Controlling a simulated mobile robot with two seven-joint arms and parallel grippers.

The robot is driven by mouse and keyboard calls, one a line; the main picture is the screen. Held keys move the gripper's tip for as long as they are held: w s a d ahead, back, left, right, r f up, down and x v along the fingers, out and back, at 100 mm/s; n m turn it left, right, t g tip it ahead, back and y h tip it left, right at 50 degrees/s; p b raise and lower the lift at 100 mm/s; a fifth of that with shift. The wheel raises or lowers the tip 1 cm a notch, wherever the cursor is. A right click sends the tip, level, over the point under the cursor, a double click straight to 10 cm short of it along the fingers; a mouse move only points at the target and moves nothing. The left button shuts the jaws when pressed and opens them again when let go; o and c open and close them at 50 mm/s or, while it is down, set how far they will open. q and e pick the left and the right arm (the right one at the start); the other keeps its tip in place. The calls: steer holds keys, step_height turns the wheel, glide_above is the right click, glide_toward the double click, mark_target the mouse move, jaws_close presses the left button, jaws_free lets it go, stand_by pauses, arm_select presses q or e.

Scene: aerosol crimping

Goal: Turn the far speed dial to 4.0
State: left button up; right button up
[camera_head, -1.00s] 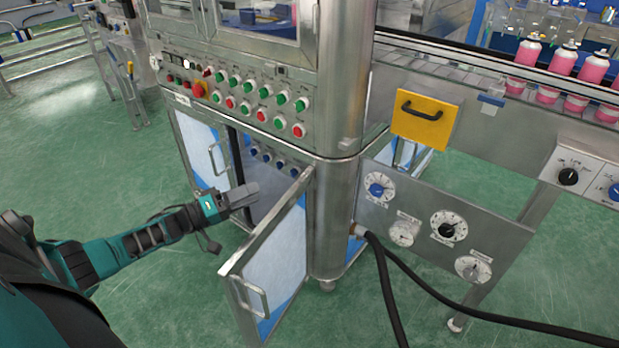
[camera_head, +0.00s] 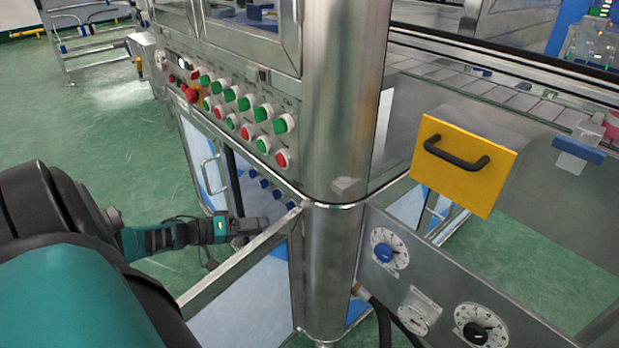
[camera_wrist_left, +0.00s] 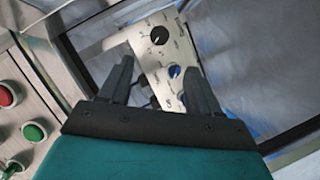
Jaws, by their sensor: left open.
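In the head view, my left gripper (camera_head: 256,224) is at the open cabinet, between its opening and the open door (camera_head: 245,258). A row of small blue dials (camera_head: 264,184) shows inside the cabinet, beyond the gripper. In the left wrist view, my left gripper (camera_wrist_left: 158,66) is open and empty. A pale panel (camera_wrist_left: 150,58) with a black dial (camera_wrist_left: 159,35) and a blue dial (camera_wrist_left: 174,71) lies beyond and between its fingers, apart from them. I cannot read the dial settings or tell which is the far speed dial. My right gripper is not in view.
The cabinet front has several red and green buttons (camera_head: 246,132) above the opening. A lower side panel has a blue dial (camera_head: 384,253) and a black dial (camera_head: 475,333). A yellow box (camera_head: 465,166) with a handle sticks out at right.

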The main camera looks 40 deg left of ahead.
arm_select(q)
steer(key=b+x, duration=0.4)
steer(key=x, duration=0.8)
steer(key=shift+w+d, duration=0.2)
steer(key=shift+w, duration=0.15)
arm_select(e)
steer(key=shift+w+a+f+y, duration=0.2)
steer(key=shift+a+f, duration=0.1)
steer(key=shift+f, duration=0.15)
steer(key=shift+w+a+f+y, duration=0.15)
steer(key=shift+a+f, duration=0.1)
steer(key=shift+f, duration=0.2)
